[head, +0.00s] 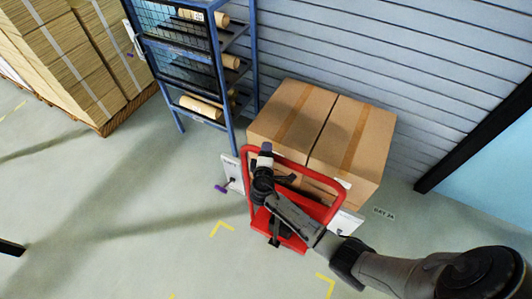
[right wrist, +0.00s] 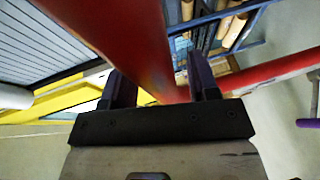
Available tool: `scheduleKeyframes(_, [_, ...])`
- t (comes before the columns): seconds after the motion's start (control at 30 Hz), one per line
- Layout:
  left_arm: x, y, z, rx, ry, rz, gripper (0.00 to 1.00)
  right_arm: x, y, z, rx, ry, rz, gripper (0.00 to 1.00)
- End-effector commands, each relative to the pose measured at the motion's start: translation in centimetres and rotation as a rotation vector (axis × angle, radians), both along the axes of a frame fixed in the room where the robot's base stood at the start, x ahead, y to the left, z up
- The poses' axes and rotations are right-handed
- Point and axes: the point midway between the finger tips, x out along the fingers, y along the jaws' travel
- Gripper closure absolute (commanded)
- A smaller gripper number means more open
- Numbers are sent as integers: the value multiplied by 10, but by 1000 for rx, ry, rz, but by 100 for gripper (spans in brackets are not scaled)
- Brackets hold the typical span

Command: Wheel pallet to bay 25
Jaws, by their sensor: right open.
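My right gripper (head: 265,158) is at the upper left corner of the handle loop. In the right wrist view, the two dark fingers of my right gripper (right wrist: 162,88) stand apart with the red handle bar (right wrist: 130,40) running between them. Whether they touch it is unclear. My left gripper is not seen.
A blue rack (head: 228,85) with paper rolls stands left of the cartons. Stacked cardboard (head: 60,60) fills the upper left. A floor label reading BAY 24 (head: 384,213) lies right of the cartons. Yellow corner marks (head: 222,228) lie on clear floor in front.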

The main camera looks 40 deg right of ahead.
Motion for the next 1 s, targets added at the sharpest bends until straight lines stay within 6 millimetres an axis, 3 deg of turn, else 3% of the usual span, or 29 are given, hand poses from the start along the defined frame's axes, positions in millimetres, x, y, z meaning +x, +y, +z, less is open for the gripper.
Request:
scheduleKeyframes(0.2, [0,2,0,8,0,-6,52,0,0,0,0,0,0,47])
scheduleKeyframes(0.77, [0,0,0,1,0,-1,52,0,0,0,-1,1,0,100])
scheduleKeyframes(1.0, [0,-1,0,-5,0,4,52,0,0,0,-1,1,0,100])
